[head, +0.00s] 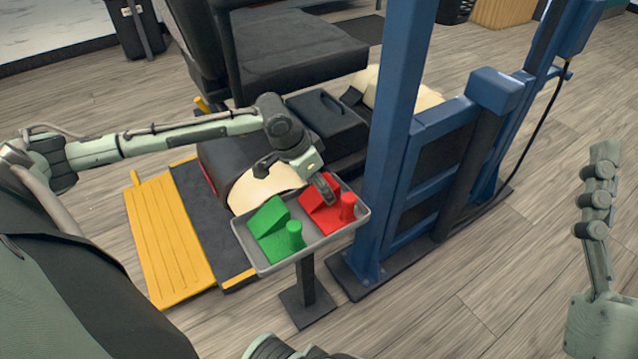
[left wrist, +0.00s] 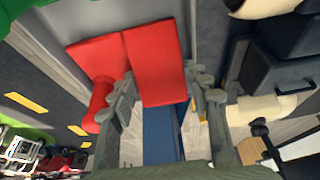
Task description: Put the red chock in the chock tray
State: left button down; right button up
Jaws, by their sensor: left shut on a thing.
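The red chock (head: 320,209), a wedge with a round knob, is at the right part of the grey chock tray (head: 262,262). I cannot tell whether it rests on the tray floor. My left gripper (head: 326,187) is shut on the red chock from above and behind. In the left wrist view the red chock (left wrist: 155,60) shows between the fingertips (left wrist: 157,88), with the tray edge (left wrist: 62,62) beside it. A green chock (head: 270,225) lies in the left part of the tray. My right gripper (head: 598,190) is raised at the far right, seen edge-on, away from the tray.
The tray stands on a post with a dark foot (head: 307,308). A blue lift frame (head: 395,150) rises close to its right. A dark seat (head: 295,55) and a yellow ramp (head: 168,240) are behind and left. The floor at front right is clear.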

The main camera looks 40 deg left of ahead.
pick_arm(q)
jog(key=shift+a+f, duration=0.2)
jog(key=shift+a, duration=0.05)
jog(key=c, duration=0.6)
grip_release()
jog(key=shift+f, duration=0.15)
jog(key=shift+c, duration=0.2)
jog(key=v, duration=1.2)
jog(key=shift+d, duration=0.1)
